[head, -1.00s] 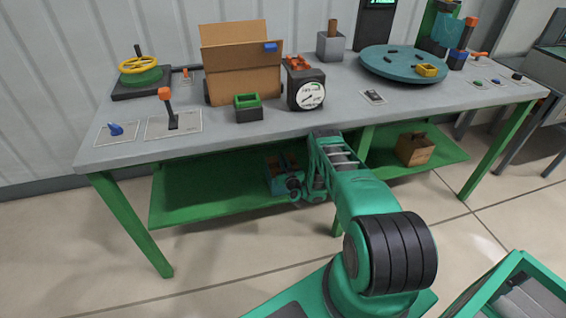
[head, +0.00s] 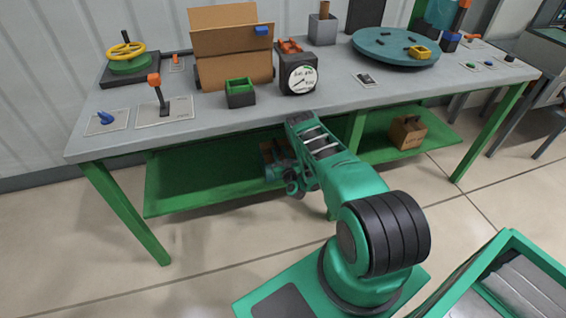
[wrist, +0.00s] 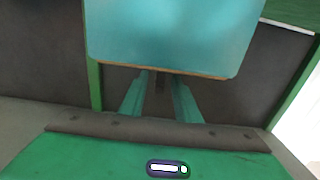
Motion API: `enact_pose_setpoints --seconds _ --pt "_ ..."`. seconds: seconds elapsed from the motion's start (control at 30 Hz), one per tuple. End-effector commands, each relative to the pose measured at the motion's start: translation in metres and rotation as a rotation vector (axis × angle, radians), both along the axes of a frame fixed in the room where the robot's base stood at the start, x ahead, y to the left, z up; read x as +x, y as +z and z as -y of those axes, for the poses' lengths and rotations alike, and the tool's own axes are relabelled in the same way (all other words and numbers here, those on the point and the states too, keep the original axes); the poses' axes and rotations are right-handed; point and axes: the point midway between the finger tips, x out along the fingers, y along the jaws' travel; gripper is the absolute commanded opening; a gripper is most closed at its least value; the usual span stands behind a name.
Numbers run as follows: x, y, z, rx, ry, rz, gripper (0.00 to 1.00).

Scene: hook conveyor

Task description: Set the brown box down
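My gripper (head: 278,172) reaches in under the front of the table, above the green lower shelf. Small brown and teal parts show at its end in the head view, too small and covered to tell apart. In the wrist view, two green fingers (wrist: 159,95) run forward under a teal panel with a thin brown edge (wrist: 165,40). The panel hides the fingertips, so I cannot tell whether they grip it. A small brown box (head: 407,132) sits on the right part of the lower shelf. A large open brown cardboard box (head: 235,70) stands on the tabletop.
The green lower shelf (head: 190,190) has bare room left of my gripper. The grey tabletop (head: 200,125) is above, with a lever panel (head: 178,113), a gauge box (head: 300,80) and a teal turntable (head: 375,52). Green table legs (head: 125,215) stand at the sides.

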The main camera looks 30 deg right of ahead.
Motion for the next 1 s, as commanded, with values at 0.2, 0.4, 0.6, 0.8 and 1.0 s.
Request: enact_pose_setpoints --seconds 0.2,0.4,0.6,0.8,1.0 --pt "-0.029 0.000 -0.011 -0.005 0.006 -0.001 0.30" --pt "-0.053 0.000 -0.017 -0.003 0.004 -0.002 0.30" --pt "-0.069 0.000 -0.021 0.000 0.002 0.000 0.30" --pt "-0.073 0.000 -0.021 -0.001 0.001 0.002 0.30" --pt "-0.073 0.000 -0.021 -0.001 0.001 0.002 0.30"
